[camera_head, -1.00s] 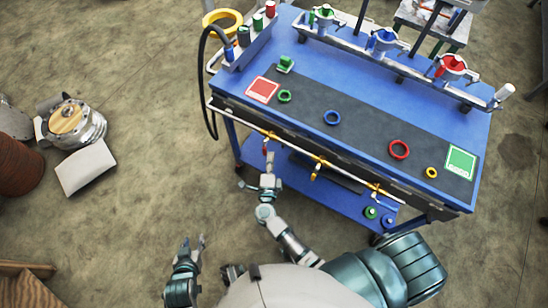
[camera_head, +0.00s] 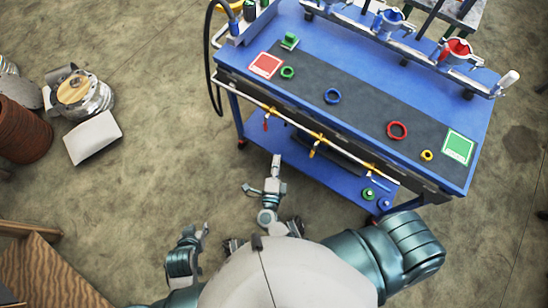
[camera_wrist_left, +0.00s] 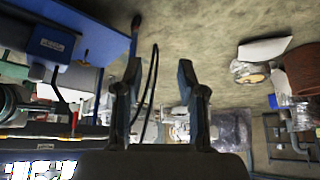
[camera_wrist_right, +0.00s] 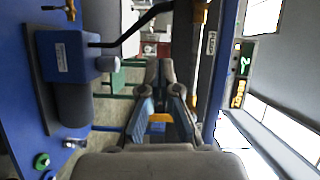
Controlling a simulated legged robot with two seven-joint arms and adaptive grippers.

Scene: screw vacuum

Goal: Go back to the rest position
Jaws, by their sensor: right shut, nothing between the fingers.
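My left gripper (camera_head: 200,236) is low in the head view, left of my body, apart from the cart. In the left wrist view (camera_wrist_left: 160,68) its two fingers stand apart with nothing between them. My right gripper (camera_head: 275,163) is just in front of the blue cart's lower shelf in the head view. In the right wrist view its fingers meet at the tips (camera_wrist_right: 160,66) and hold nothing. The blue cart (camera_head: 355,62) stands ahead and to the right, with coloured rings on its dark mat (camera_head: 358,108).
Yellow- and red-handled valves (camera_head: 315,140) line the cart's front edge. A black hose (camera_head: 211,60) hangs at its left side. A metal canister (camera_head: 82,95), a brown drum (camera_head: 22,130) and a wooden crate (camera_head: 45,270) stand at the left. The floor between is clear.

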